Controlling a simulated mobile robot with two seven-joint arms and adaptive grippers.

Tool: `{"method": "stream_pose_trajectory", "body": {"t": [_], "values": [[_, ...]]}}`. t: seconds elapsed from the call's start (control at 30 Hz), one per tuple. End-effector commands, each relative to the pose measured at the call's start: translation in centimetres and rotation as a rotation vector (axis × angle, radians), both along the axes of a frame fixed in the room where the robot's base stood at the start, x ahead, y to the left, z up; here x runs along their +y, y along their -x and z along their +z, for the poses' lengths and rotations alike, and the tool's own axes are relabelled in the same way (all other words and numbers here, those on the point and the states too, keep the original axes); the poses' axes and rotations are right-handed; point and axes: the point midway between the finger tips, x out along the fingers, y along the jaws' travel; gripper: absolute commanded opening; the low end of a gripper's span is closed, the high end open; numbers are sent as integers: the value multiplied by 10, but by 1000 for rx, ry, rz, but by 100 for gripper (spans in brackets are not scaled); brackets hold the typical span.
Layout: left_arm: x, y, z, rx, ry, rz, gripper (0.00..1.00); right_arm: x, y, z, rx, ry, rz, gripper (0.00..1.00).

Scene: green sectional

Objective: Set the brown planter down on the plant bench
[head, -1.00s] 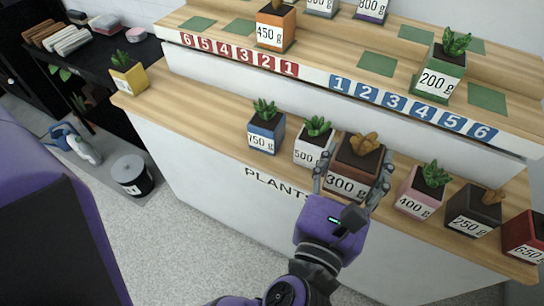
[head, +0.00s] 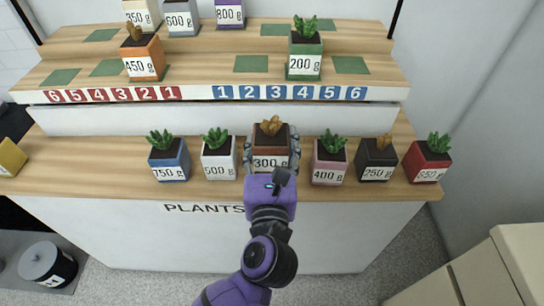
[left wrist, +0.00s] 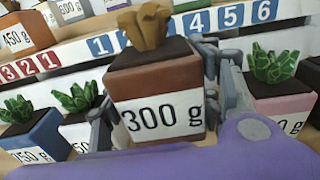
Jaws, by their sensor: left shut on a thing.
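The brown planter (head: 271,154), labelled 300 g and holding a tan plant, is at the lower wooden ledge of the plant bench (head: 95,178). It is upright in the head view, between the white 500 g planter (head: 218,158) and the pink 400 g planter (head: 329,162). My left gripper (head: 271,150) is shut on it, a finger at each side. In the left wrist view the brown planter (left wrist: 150,84) fills the middle, the fingers beside it. Its underside is hidden, so I cannot tell whether it touches the ledge. My right gripper is not in view.
Along the ledge stand the blue 750 g (head: 169,160), dark 250 g (head: 376,160) and red 650 g (head: 427,162) planters. A yellow planter (head: 10,158) is at the left end. Upper steps hold the orange 450 g (head: 143,58) and green 200 g (head: 304,56) planters. Bare ledge lies left of the blue planter.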

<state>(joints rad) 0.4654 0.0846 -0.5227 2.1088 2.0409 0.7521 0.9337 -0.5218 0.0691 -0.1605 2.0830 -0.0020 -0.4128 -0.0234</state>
Motion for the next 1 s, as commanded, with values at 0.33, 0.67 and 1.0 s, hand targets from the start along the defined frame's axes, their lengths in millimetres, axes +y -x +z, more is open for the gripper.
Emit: {"method": "stream_pose_trajectory", "body": {"t": [0.33,0.67,1.0], "values": [[-4,-29,-37,0,-2,0,22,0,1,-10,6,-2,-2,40],[-5,-34,-74,0,-1,0,22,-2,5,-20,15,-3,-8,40],[-5,-34,-76,0,0,0,22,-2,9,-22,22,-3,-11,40]]}}
